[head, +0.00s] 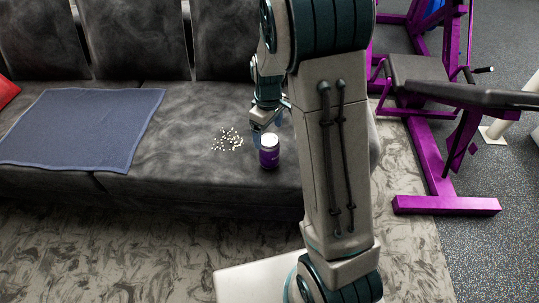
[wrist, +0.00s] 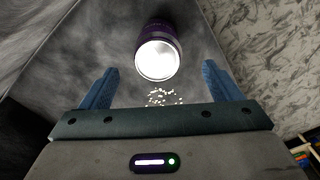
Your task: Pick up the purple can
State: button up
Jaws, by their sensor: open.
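The purple can (head: 269,156) stands upright on the grey sofa seat near its front edge, with a pale top. In the wrist view the can (wrist: 158,54) appears ahead of the fingers, its round whitish end facing the camera. My gripper (head: 265,122) is just above and behind the can in the head view, partly hidden by my arm. In the wrist view my gripper (wrist: 160,88) shows two blue fingers spread wide with nothing between them. The can lies beyond the fingertips, roughly centred between them.
Small white pieces (head: 228,140) lie scattered on the dark sofa (head: 185,180) left of the can. A blue-grey cloth (head: 80,128) covers the seat at the left, beside a red cushion (head: 6,92). Purple gym equipment (head: 435,165) stands at the right.

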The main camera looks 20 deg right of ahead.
aim_at(270, 148)
jog(key=f+b, duration=0.1)
jog(key=f, duration=0.3)
jog(key=f+b, duration=0.2)
jog(key=f, duration=0.2)
jog(key=shift+d+f, duration=0.2)
jog(key=shift+f, duration=0.15)
jog(key=c, duration=1.1)
